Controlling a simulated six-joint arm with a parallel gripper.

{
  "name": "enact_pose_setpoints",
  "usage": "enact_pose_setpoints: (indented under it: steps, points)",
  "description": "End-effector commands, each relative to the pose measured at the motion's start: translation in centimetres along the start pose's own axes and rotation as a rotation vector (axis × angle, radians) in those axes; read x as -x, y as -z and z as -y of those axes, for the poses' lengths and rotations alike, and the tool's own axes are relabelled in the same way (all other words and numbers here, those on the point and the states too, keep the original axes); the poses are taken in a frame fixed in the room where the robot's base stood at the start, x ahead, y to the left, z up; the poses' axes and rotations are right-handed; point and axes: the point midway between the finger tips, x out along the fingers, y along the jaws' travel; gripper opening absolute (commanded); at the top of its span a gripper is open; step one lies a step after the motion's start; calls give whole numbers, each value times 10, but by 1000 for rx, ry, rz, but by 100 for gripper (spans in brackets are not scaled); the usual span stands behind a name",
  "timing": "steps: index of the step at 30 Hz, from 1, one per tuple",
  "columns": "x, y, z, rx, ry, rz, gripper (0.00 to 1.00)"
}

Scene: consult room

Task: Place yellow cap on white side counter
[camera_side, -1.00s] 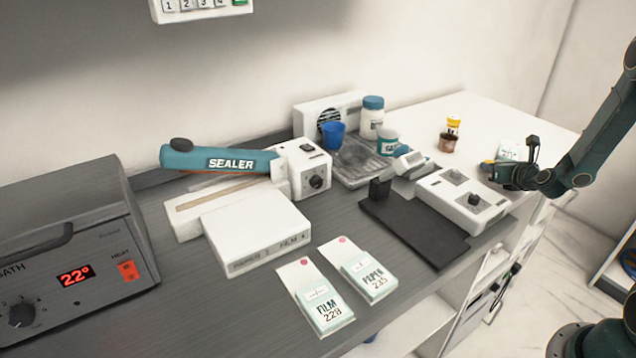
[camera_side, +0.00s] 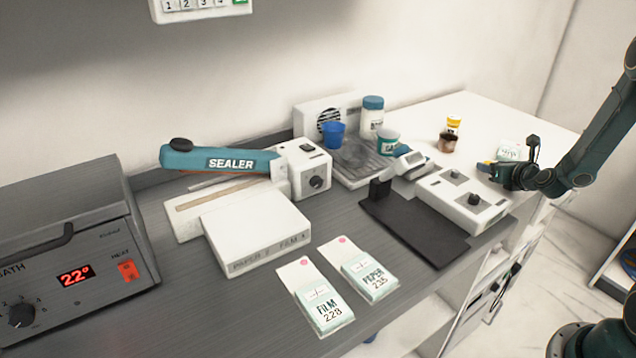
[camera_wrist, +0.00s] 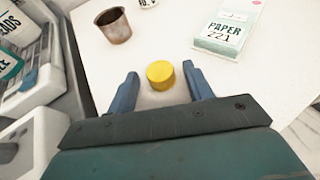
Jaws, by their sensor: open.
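The yellow cap (camera_wrist: 160,75) stands on the white side counter (camera_wrist: 181,20) in the wrist view. My gripper (camera_wrist: 161,79) is open, with one blue finger on each side of the cap. Gaps show between the cap and both fingers. In the side view my gripper (camera_side: 490,167) is low over the right part of the white counter (camera_side: 487,124). The cap (camera_side: 482,163) shows there only as a small yellow patch at the fingertips.
A brown cup (camera_wrist: 113,25) stands beyond the left finger, and a PAPER 221 pack (camera_wrist: 226,32) lies beyond the right one. A yellow-topped bottle (camera_side: 453,125) stands behind the cup. A white control box (camera_side: 462,200) borders the counter on the left.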

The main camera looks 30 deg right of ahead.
Motion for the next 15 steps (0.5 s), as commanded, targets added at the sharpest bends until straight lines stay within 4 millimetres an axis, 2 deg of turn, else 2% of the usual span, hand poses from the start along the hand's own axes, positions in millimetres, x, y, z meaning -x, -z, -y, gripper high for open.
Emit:
enact_pose_setpoints:
  steps: [8, 15]
  points:
    - [25, 1, 1, -1, 2, -3, 51]
    - [59, 1, 1, -4, 3, -2, 51]
